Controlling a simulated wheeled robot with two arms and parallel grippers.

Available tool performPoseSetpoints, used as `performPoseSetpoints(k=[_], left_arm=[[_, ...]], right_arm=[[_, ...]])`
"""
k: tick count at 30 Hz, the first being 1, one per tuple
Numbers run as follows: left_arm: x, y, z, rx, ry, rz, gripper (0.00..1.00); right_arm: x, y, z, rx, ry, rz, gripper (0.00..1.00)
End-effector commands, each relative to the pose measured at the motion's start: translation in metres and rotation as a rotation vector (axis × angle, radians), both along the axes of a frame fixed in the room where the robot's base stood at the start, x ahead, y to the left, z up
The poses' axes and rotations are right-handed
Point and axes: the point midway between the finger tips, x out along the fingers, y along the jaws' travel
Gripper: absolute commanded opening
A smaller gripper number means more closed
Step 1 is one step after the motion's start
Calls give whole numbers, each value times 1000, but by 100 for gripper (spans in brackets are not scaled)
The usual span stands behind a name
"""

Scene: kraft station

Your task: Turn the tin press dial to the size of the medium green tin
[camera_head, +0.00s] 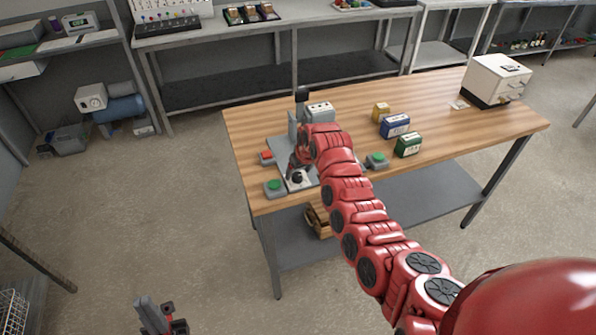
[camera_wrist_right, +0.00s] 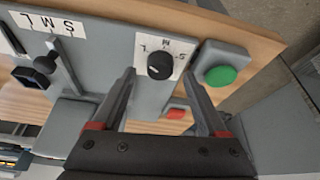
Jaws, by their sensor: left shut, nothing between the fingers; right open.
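The tin press (camera_head: 317,112) stands on the left of the wooden table. Its black dial (camera_wrist_right: 160,65) sits on a white plate lettered S, M and L, upside down in the right wrist view; I cannot tell which letter it points to. My right gripper (camera_wrist_right: 160,75) is open, its fingers on either side of the dial, no clear contact. In the head view my right gripper (camera_head: 296,162) partly covers the press. The medium green tin (camera_head: 408,145) stands right of the press. My left gripper (camera_head: 160,315) is shut and empty, low at the bottom left, away from the table.
The table's right front is clear.

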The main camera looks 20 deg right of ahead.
Motion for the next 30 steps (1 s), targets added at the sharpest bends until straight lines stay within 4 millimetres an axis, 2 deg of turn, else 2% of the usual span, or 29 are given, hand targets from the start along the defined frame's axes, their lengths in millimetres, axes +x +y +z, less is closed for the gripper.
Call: performPoseSetpoints(k=[7, 20, 30], left_arm=[[0, 0, 4, 0, 0, 0, 0], [0, 0, 5, 0, 0, 0, 0], [0, 0, 5, 0, 0, 0, 0]], right_arm=[[5, 1, -14, 0, 3, 0, 76], [7, 1, -18, 2, -1, -2, 74], [7, 1, -18, 2, -1, -2, 13]])
